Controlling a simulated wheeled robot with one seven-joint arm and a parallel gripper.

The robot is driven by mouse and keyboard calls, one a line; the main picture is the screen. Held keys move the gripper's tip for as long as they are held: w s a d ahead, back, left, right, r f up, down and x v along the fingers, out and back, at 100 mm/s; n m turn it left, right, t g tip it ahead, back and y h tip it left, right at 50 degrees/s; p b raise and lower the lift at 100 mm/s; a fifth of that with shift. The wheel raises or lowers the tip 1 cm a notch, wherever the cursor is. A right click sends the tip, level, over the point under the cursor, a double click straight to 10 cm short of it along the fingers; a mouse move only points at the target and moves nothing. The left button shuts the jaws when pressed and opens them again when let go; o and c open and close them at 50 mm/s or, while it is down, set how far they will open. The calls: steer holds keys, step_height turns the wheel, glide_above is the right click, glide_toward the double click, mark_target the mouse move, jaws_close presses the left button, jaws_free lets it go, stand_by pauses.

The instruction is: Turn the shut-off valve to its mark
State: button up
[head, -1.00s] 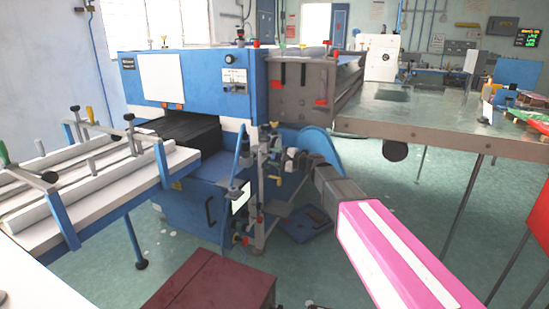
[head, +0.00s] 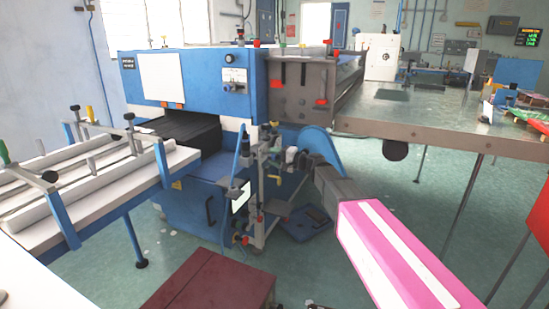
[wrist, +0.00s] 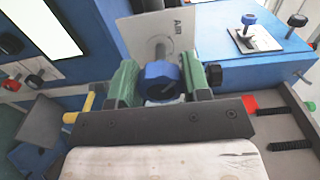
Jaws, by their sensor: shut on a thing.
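A grey strip stands on the plate just above the knob. My gripper (wrist: 158,76) has a green finger on each side of the knob and is shut on it. The dark gripper bar lies below the knob and hides the lower part of the valve. In the head view my gripper (head: 291,155) is at the front of the blue machine, and the knob is too small to make out there.
The blue machine (head: 190,75) stands behind. A dark red box (head: 210,280) stands on the floor in front.

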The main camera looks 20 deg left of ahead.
steer(key=o, duration=0.9)
steer(key=d, duration=0.3)
steer(key=s+d, duration=0.1)
steer(key=d, duration=0.6)
steer(key=shift+s+d, duration=0.3)
steer(key=s+d+f+n+g+h, duration=0.1)
steer(key=s+d+f+h, duration=0.35)
steer(key=d+f, duration=0.5)
steer(key=s+d+f+h, duration=0.3)
steer(key=d+f+h, duration=0.2)
steer(key=d+f, duration=0.4)
steer(key=s+d+f+h, duration=0.2)
steer(key=s+d+f, duration=0.1)
steer(key=d, duration=0.3)
steer(key=s+d+f+g+h, duration=0.1)
steer(key=s+d+f+h, duration=0.2)
steer(key=d, duration=0.3)
steer(key=s+d+f+h, duration=0.3)
steer(key=d, duration=0.3)
steer(key=shift+n+g, duration=0.3)
steer(key=shift+g, duration=0.1)
